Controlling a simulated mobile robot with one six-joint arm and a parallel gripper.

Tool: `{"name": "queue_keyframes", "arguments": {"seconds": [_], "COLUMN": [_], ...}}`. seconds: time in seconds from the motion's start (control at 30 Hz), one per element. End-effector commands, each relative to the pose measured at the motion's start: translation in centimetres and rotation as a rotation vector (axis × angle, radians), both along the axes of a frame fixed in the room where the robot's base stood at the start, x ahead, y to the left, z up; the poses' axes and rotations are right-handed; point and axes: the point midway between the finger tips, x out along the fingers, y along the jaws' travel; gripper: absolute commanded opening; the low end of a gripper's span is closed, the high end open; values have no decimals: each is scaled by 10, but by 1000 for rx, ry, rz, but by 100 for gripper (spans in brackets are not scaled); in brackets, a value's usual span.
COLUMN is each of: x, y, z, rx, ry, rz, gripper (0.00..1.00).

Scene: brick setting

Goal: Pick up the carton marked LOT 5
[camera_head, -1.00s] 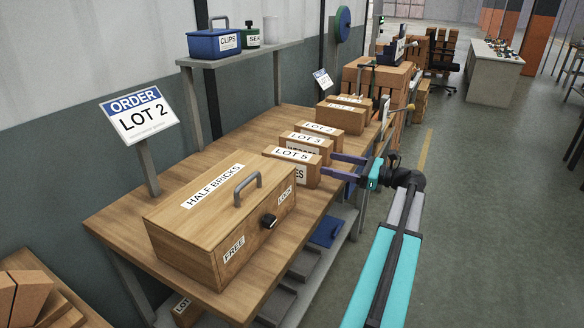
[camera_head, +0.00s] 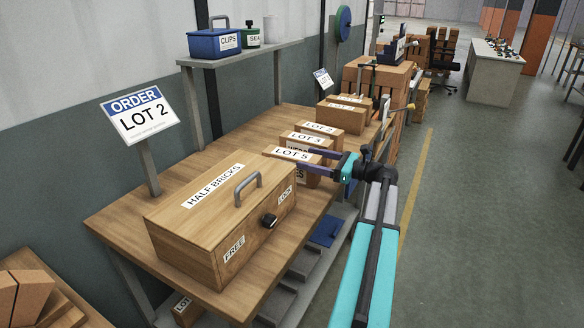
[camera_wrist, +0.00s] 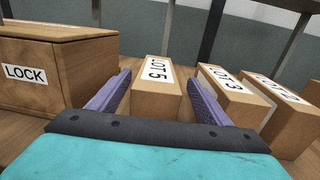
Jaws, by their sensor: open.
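The carton marked LOT 5 (camera_head: 291,155) is a small brown box with a white top label, standing on the wooden bench just beyond the big box. In the wrist view the LOT 5 carton (camera_wrist: 156,98) stands upright between the two purple fingers of my gripper (camera_wrist: 153,95). My gripper (camera_head: 318,162) is open. In the head view its fingers reach in from the right at the carton's near end. One finger lies on each side of the carton's line in the wrist view; I cannot tell whether they touch it.
The LOT 3 carton (camera_wrist: 232,92) stands close to the right of LOT 5, with the LOT 2 carton (camera_wrist: 290,120) beyond it. The HALF BRICKS box (camera_head: 180,225) stands on the other side. A sign reading ORDER LOT 2 (camera_head: 140,115) rises over the bench (camera_head: 115,215).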

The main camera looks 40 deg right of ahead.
Motion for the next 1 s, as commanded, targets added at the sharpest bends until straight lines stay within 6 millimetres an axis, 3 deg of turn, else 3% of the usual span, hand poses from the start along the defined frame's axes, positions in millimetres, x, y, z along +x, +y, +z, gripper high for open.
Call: {"name": "queue_keyframes", "arguments": {"seconds": [0.27, 0.63, 1.0], "x": [8, 43, 46], "y": [5, 20, 21], "z": [-2, -5, -6], "rx": [1, 0, 0], "ry": [0, 0, 0], "rz": [1, 0, -2], "gripper": [72, 72, 72]}}
